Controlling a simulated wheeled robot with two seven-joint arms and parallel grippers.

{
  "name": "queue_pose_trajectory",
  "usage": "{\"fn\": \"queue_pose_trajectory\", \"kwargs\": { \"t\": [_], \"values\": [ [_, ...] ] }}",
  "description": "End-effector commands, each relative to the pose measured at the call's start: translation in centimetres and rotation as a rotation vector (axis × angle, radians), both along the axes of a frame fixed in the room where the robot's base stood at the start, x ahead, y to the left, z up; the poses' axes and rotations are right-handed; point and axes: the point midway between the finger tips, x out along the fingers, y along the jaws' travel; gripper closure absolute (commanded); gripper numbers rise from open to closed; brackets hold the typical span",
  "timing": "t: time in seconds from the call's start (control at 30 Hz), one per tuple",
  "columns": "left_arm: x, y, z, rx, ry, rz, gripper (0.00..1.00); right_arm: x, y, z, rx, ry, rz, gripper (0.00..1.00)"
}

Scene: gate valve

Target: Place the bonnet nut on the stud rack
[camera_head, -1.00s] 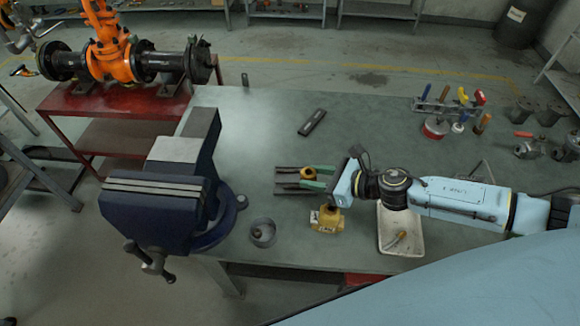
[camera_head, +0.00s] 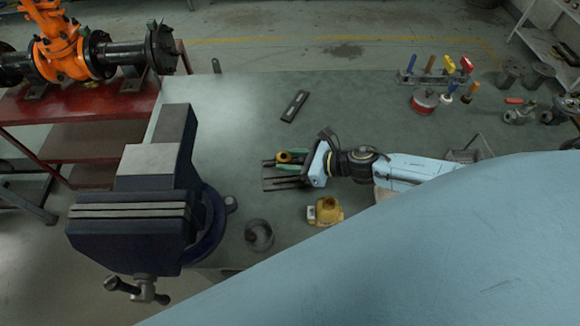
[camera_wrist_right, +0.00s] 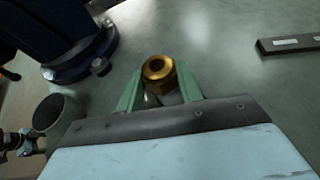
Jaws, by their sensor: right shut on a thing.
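The bonnet nut (camera_head: 284,157) is a brass-coloured ring-like nut; the right wrist view shows its hexagonal sides and open bore (camera_wrist_right: 158,68). My right gripper (camera_head: 291,167) is shut on it, with a green finger on either side. What looks like the stud rack (camera_head: 270,184) is a dark, flat piece with rod-like parts on the bench, under and beside the fingers. The fingers cover part of it. I cannot tell whether the nut touches it or is above it. My left gripper is not in view.
A blue vise (camera_head: 135,215) stands left, with a grey ring-shaped part (camera_head: 259,235) beside it. A yellow part (camera_head: 325,210) sits just in front of my right gripper. A dark flat bar (camera_head: 295,106) lies behind. A tool rack (camera_head: 435,77) stands back right.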

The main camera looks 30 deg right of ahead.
Motion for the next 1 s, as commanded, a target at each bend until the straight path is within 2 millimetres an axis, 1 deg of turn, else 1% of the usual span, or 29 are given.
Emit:
{"fn": "queue_pose_trajectory", "kwargs": {
  "t": [0.03, 0.1, 0.2, 0.47, 0.67, 0.7, 0.87, 1.0],
  "values": [
    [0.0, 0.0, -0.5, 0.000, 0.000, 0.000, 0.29, 0.0, 0.0, -1.1, 0.002, 0.003, -0.004, 0.87],
    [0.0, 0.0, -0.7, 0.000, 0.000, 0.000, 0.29, 0.0, 0.0, -2.1, 0.001, 0.002, -0.002, 0.87],
    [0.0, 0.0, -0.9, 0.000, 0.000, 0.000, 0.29, 0.0, 0.0, -2.8, 0.000, 0.002, -0.002, 0.87],
    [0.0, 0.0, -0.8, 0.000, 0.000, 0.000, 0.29, 0.0, 0.0, -2.8, 0.000, 0.000, 0.000, 0.87],
    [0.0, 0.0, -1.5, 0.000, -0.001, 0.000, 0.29, 0.0, 0.0, -3.5, 0.000, 0.000, 0.000, 0.87],
    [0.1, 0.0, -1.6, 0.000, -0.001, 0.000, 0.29, 0.0, 0.0, -3.5, 0.000, 0.001, 0.000, 0.63],
    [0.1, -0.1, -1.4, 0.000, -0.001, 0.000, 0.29, 0.0, 0.0, -3.4, 0.000, 0.001, 0.000, 0.42],
    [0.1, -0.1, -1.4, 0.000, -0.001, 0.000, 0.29, 0.0, 0.0, -3.3, 0.000, 0.001, 0.000, 0.42]
  ]
}}
